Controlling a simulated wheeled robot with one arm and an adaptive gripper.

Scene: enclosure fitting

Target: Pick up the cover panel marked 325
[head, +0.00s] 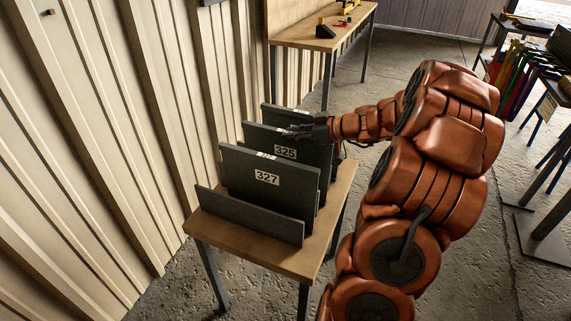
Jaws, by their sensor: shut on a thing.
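The cover panel marked 325 (312,157) is a dark grey upright plate with a white number label, standing behind the panel marked 327 (240,180). The front panel hides its lower part. My gripper (292,132) reaches in from the right at the top edge of panel 325 and is shut on it. The fingertips are small and dark here, so their exact contact is hard to see. The panel still stands upright among the others.
The panels stand in a rack with a low dark front plate (245,217) on a wooden table (220,233). Another dark panel (272,110) stands behind. A ribbed wall (90,130) is close on the left. A bench (300,37) stands behind, and colourful panels (515,72) stand at right.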

